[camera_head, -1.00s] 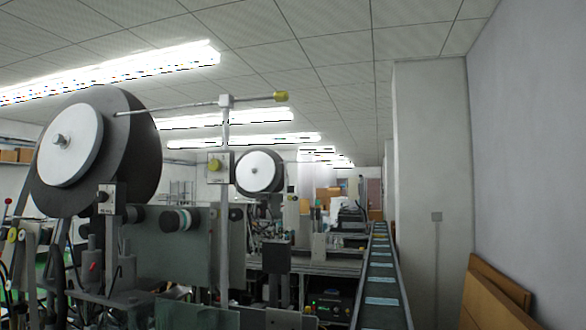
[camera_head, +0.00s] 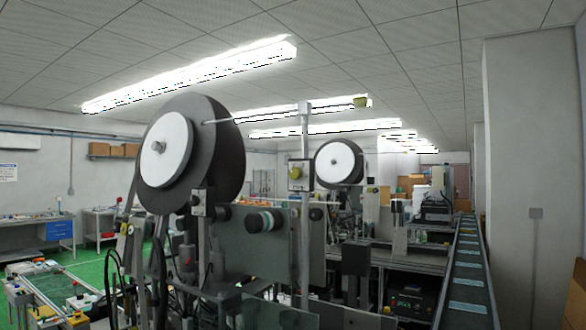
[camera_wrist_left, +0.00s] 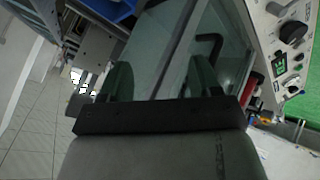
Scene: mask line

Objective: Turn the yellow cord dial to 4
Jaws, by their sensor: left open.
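No dial that I can identify as the yellow cord one shows clearly. In the head view a yellow knob (camera_head: 295,173) sits on a small box on a metal post of the machine, and its markings are too small to read. My right gripper is out of view.
A machine with a large black reel (camera_head: 222,150) fills the middle of the head view. A conveyor (camera_head: 468,275) runs along the right. Benches (camera_head: 38,235) stand at the left, with green floor (camera_head: 92,262) between.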

